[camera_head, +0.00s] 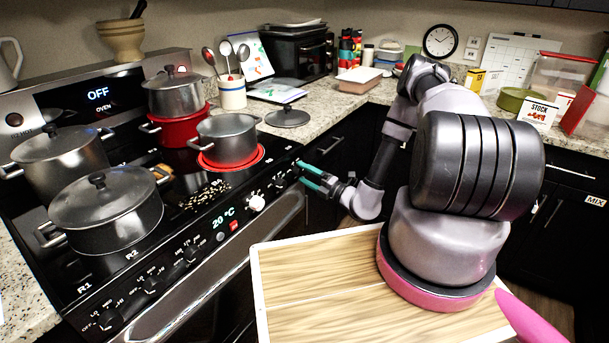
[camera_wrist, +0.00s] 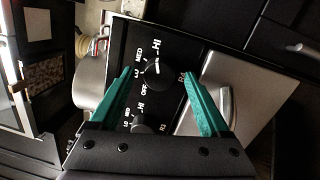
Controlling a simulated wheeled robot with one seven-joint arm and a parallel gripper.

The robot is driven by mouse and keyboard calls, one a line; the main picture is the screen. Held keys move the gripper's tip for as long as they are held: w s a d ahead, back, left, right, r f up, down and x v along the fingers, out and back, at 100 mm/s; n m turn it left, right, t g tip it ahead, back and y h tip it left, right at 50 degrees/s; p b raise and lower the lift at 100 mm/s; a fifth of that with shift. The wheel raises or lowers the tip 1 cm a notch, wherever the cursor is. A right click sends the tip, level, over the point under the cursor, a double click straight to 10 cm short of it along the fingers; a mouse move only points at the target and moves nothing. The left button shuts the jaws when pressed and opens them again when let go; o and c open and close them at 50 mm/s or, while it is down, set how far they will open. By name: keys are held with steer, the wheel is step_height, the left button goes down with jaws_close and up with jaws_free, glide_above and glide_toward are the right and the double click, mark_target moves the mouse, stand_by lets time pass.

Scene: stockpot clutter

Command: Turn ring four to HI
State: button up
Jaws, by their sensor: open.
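The ring four knob (camera_wrist: 158,72) is a dark round knob beside an R4 label, with OFF, LO, MED and HI printed around it, in the wrist view. HI is at its upper side there. I cannot tell for certain which mark it points to. My gripper (camera_wrist: 157,76) is open, with its teal fingers on either side of this knob; contact cannot be told. In the head view my gripper (camera_head: 301,173) is at the right end of the stove's front panel. A second dark knob (camera_wrist: 139,125), by an R3 label, is nearer the palm.
The stove (camera_head: 170,205) holds several pots. A grey pot (camera_head: 228,135) stands on a glowing red ring at the right. A wooden board (camera_head: 310,290) is at the front. A pot lid (camera_head: 288,116) lies on the counter.

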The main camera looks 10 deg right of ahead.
steer(key=r+v, duration=0.1)
steer(key=v, duration=0.9)
steer(key=shift+s+d+f, duration=0.15)
steer(key=shift+f, duration=0.4)
steer(key=s+a+r+n+g+y, duration=0.1)
steer(key=s+a+r+n+g, duration=0.1)
steer(key=r+n+g, duration=0.5)
steer(key=s+a+r+n+g+y, duration=0.1)
steer(key=a+r+n+g, duration=0.2)
steer(key=r+n, duration=0.7)
steer(key=s+a+r+n+g+y, duration=0.1)
steer(key=s+a+r+n+g, duration=0.1)
steer(key=r+n+g, duration=0.6)
steer(key=s+d+r+n+t+h, duration=0.2)
steer(key=s+r+n+t+h, duration=0.3)
steer(key=r, duration=0.7)
steer(key=s+d+r+n+t+h, duration=0.3)
steer(key=s+r+n+t+h, duration=0.2)
steer(key=r, duration=0.7)
steer(key=s+n+h, duration=0.2)
steer(key=s+n, duration=0.2)
steer(key=n, duration=0.1)
steer(key=shift+s+d+r+h, duration=0.25)
steer(key=shift+s+h, duration=0.05)
steer(key=shift+s, duration=0.05)
